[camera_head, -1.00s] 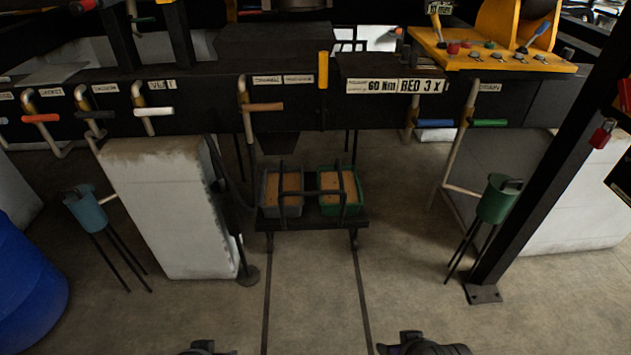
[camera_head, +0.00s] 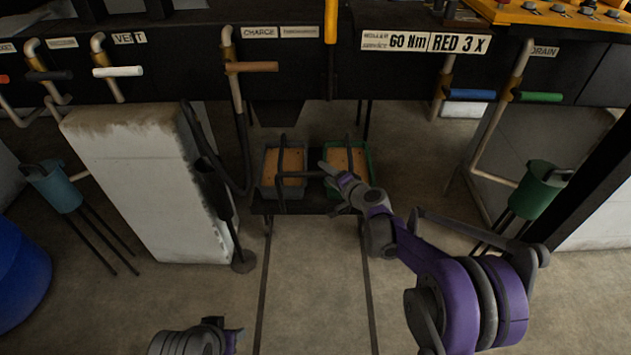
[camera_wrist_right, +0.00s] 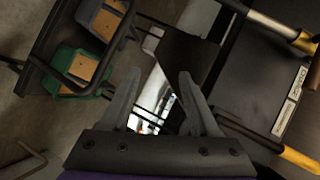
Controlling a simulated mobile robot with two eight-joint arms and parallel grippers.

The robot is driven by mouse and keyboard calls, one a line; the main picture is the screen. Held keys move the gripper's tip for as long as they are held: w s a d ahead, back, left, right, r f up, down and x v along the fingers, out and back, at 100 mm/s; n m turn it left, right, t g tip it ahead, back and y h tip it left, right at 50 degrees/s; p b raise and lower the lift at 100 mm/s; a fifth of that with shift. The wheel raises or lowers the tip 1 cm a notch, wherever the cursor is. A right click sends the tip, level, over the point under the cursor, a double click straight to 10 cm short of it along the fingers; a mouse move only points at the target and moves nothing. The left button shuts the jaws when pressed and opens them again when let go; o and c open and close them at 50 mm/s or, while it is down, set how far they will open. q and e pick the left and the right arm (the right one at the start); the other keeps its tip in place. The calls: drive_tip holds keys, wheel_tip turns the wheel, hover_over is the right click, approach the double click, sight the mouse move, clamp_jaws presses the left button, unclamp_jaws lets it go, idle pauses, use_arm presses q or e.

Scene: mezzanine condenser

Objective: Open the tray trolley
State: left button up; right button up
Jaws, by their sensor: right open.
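The tray trolley (camera_head: 325,208) is a low black platform at the head of two floor rails, under the dark bench. It carries a grey tray (camera_head: 270,182) on the left and a green tray (camera_head: 369,166) on the right, both with tan contents, and a black bar frame. My right gripper (camera_head: 328,172) reaches over the trolley by the green tray and the bar. In the right wrist view my right gripper (camera_wrist_right: 157,85) is open and empty, with the trolley's black bar (camera_wrist_right: 68,70) to the upper left. Part of my left arm shows at the bottom; its jaws are unclear.
Two rails (camera_head: 262,290) run across clear floor toward me. A white block (camera_head: 150,190) and black stand are left of the trolley. A green bucket on legs (camera_head: 538,188) stands right. Pipes with coloured handles, like the brown one (camera_head: 252,67), hang from the bench above.

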sight(317, 176)
drive_tip(key=w+f+m+t+b, duration=0.1)
drive_tip(key=w+f+m+b, duration=0.2)
drive_tip(key=f, duration=0.5)
drive_tip(key=w+f+m+t, duration=0.2)
drive_tip(key=w+f, duration=0.3)
drive_tip(key=f, duration=0.3)
use_arm(q)
wheel_tip(317, 176, down, 7)
drive_tip(key=b, duration=0.2)
drive_tip(key=shift+w, duration=0.2)
use_arm(e)
drive_tip(key=shift+h, duration=0.4)
drive_tip(key=shift+f+x, duration=0.15)
drive_tip(key=shift+x, duration=2.45)
drive_tip(key=shift+f+x, duration=0.2)
drive_tip(key=shift+x, duration=2.45)
use_arm(q)
drive_tip(key=shift+r, duration=0.1)
use_arm(e)
drive_tip(key=shift+d, duration=0.1)
clamp_jaws()
